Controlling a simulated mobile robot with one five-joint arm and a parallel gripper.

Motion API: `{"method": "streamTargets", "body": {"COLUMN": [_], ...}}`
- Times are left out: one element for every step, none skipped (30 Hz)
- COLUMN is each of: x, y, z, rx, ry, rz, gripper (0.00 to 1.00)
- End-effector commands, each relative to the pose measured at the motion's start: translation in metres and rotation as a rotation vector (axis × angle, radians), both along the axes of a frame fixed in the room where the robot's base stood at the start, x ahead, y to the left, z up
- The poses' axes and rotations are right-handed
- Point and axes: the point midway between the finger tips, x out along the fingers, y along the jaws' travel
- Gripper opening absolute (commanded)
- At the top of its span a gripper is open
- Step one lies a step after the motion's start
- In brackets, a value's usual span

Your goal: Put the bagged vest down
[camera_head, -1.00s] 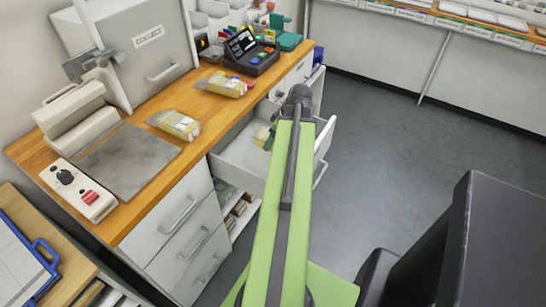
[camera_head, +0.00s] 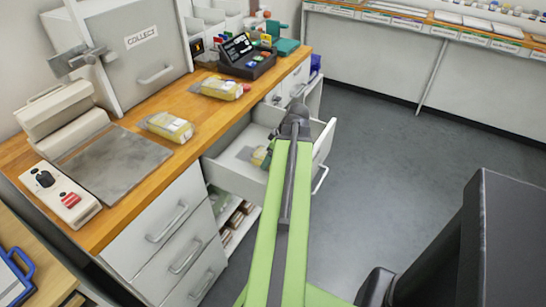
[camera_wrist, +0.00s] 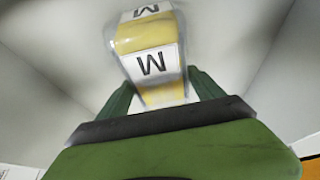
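The bagged vest (camera_wrist: 150,40), a clear bag with yellow contents and white labels marked M, is between the green fingers of my gripper (camera_wrist: 160,88) in the wrist view. The fingers press on it from both sides. In the head view, a small yellow part of the bagged vest (camera_head: 259,156) shows left of my arm, inside the outline of the open white drawer (camera_head: 226,176). My arm hides most of the gripper there. I cannot tell whether the bag touches the drawer floor.
Two similar yellow bags (camera_head: 170,127) (camera_head: 222,88) lie on the wooden counter (camera_head: 196,106). A grey plate (camera_head: 117,163), a control box (camera_head: 60,195) and a black keypad device (camera_head: 246,58) are also there. Shut drawers (camera_head: 165,222) are below.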

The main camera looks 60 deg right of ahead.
Motion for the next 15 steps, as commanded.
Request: {"method": "streamTargets", "body": {"x": [-0.0001,-0.0002,-0.0002,-0.0002,-0.0002,-0.0003,-0.0003,-0.0003,-0.0004,-0.0004,-0.0005,-0.0004,-0.0005,-0.0005,-0.0006], "y": [-0.0001,-0.0001,-0.0001,-0.0002,-0.0002,-0.0002,-0.0002,-0.0002,-0.0002,-0.0003,-0.0003,-0.0003,-0.0003,-0.0004,-0.0004], "z": [0.0005,0.0005,0.0005,0.0005,0.0006,0.0005,0.0005,0.0005,0.0005,0.0005,0.0006,0.0010,0.0018,0.0031,0.0056], "rx": [0.000,0.000,0.000,0.000,0.000,0.000,0.000,0.000,0.000,0.000,0.000,0.000,0.000,0.000,0.000], "ry": [0.000,0.000,0.000,0.000,0.000,0.000,0.000,0.000,0.000,0.000,0.000,0.000,0.000,0.000,0.000], "rz": [0.000,0.000,0.000,0.000,0.000,0.000,-0.001,-0.001,-0.001,-0.001,-0.001,-0.001,-0.001,-0.001,-0.001], "gripper": [0.85,0.89,0.94,0.95,0.95,0.95,0.95,0.95,0.95,0.95,0.95,0.95,0.95,0.95,0.95]}}
